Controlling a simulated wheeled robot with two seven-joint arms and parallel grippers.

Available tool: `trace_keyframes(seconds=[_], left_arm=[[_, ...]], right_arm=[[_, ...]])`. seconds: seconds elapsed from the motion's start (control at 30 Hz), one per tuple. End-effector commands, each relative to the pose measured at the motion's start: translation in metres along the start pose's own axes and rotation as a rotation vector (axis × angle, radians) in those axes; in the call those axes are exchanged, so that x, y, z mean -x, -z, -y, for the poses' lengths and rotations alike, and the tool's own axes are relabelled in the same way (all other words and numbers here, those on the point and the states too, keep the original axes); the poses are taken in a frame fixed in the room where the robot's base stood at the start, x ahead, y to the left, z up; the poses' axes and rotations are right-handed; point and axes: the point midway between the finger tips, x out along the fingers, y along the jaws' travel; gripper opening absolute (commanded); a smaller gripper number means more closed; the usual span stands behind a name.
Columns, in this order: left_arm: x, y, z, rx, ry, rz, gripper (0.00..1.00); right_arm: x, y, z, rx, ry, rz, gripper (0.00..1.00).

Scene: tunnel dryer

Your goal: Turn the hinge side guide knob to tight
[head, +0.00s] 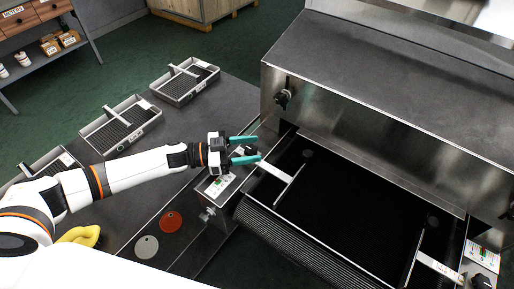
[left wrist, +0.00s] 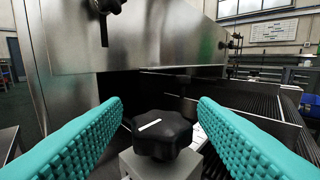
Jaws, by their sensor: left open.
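A black lobed knob (left wrist: 162,134) with a white line on top sits on a grey metal block, between and a little beyond the open teal fingers of my left gripper (left wrist: 160,104). There is a gap on both sides, and no finger visibly touches it. In the head view the left gripper (head: 258,149) is open around this knob (head: 249,151), at the near left corner of the dryer infeed. A pale guide bar (head: 284,186) lies just right of it. A label card (head: 219,186) with coloured marks is just below. My right gripper is out of view.
The steel dryer hood (head: 380,110) rises behind, with a black knob (head: 283,97) on its front. A second guide (head: 438,266) and another dark knob (head: 481,281) are at lower right. Grey trays (head: 121,125), a red disc (head: 171,222) and a grey disc (head: 146,247) lie on the left table.

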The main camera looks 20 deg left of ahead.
Motion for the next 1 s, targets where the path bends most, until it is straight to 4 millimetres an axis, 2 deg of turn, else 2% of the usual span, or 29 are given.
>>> trace_keyframes(seconds=[0.03, 0.2, 0.4, 0.6, 1.0], left_arm=[[0.013, 0.003, 0.0, 0.001, -0.003, -0.005, 0.54], [0.05, 0.003, 0.0, 0.0, -0.002, -0.004, 0.54], [0.082, 0.002, 0.0, 0.001, -0.001, -0.002, 0.54], [0.094, 0.001, 0.0, 0.001, 0.001, 0.0, 0.54], [0.094, 0.0, 0.0, 0.001, 0.001, 0.0, 0.54]], right_arm=[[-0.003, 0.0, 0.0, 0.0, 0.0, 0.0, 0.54], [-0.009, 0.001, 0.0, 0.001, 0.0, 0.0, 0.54], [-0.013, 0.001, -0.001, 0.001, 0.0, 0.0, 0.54], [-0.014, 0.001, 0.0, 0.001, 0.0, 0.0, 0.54], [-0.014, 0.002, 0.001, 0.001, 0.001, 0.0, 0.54]])
